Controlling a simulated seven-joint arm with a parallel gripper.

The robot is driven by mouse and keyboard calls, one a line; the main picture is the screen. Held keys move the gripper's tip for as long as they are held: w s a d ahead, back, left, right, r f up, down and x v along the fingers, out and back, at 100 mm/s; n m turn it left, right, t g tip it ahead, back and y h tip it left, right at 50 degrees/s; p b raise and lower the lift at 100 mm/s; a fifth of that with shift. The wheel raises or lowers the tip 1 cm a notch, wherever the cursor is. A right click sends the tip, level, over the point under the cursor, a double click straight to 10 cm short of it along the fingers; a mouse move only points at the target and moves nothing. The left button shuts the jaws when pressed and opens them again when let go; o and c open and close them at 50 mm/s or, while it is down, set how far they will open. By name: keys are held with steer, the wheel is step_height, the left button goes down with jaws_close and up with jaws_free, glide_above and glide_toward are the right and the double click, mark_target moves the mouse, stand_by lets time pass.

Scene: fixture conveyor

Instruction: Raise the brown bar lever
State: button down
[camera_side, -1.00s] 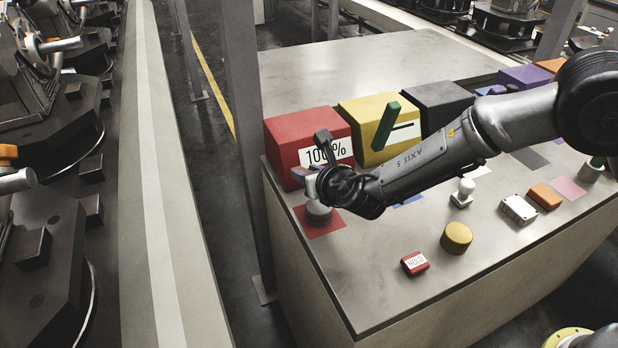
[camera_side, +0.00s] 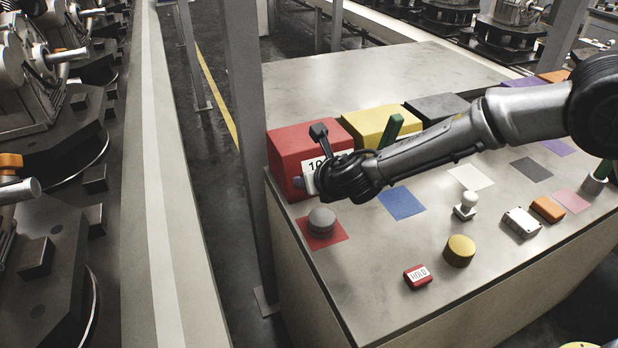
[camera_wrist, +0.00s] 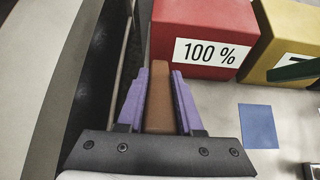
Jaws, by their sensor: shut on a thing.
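The brown bar lever (camera_wrist: 159,95) stands between the two purple fingers of my gripper (camera_wrist: 160,90) in the wrist view. The fingers are shut on it from both sides. Its lower part is hidden behind the gripper's palm, and I cannot make it out in the side view. The lever's far end points toward the red box (camera_wrist: 205,30), which carries a "100 %" label. In the side view my gripper (camera_side: 300,183) is in front of the red box (camera_side: 300,135), above a grey round knob on a red patch.
The grey knob (camera_side: 321,222) sits just below my gripper. A yellow box (camera_side: 375,122) with a green bar (camera_side: 392,130) stands beside the red one. A blue patch (camera_side: 402,203), a yellow cylinder (camera_side: 459,251) and a red HOLD block (camera_side: 417,277) lie on the table.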

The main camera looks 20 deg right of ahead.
steer(key=c, duration=0.6)
jaws_free()
steer(key=shift+o, duration=0.2)
steer(key=shift+r, duration=0.1)
steer(key=v, duration=1.3)
steer(key=shift+s, duration=0.35)
steer(key=shift+r, duration=0.15)
